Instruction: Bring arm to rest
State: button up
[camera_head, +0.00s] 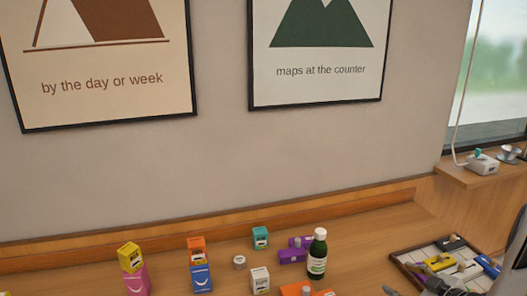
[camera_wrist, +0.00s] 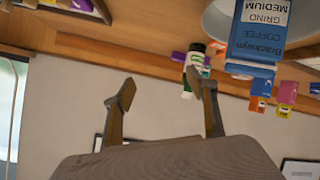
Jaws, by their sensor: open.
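My gripper (camera_wrist: 164,85) shows in the wrist view, which is upside down. Its two fingers stand wide apart with nothing held between them. A dark green bottle with a white cap (camera_wrist: 192,72) appears just beyond one fingertip, and whether they touch cannot be told from this view alone. In the head view the same bottle (camera_head: 318,254) stands upright on the wooden counter (camera_head: 215,240).
A blue coffee packet (camera_wrist: 258,35) is close in the wrist view. A divided tray (camera_head: 412,252) of small packets lies right. A window ledge (camera_head: 480,180) holds a white device (camera_head: 483,164).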

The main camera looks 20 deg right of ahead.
jog(key=w+a+r+m+g+h, duration=0.1)
jog(key=w+a+r+g+h, duration=0.2)
jog(key=r, duration=0.6)
jog(key=s+a+r+m+h, duration=0.1)
jog(key=a+r+m+h, duration=0.2)
jog(key=a+r, duration=0.45)
jog(key=s+a+g+y, duration=0.2)
jog(key=s+a+y, duration=0.1)
jog(key=s+a, duration=0.7)
jog(key=s+a+m+g+y, duration=0.1)
jog(key=s+a+y, duration=0.1)
jog(key=s+a, duration=0.9)
jog(key=a, duration=0.5)
jog(key=shift+a+f+g+y, duration=0.15)
jog(key=shift+a+g+y, duration=0.2)
jog(key=shift+g+y, duration=0.05)
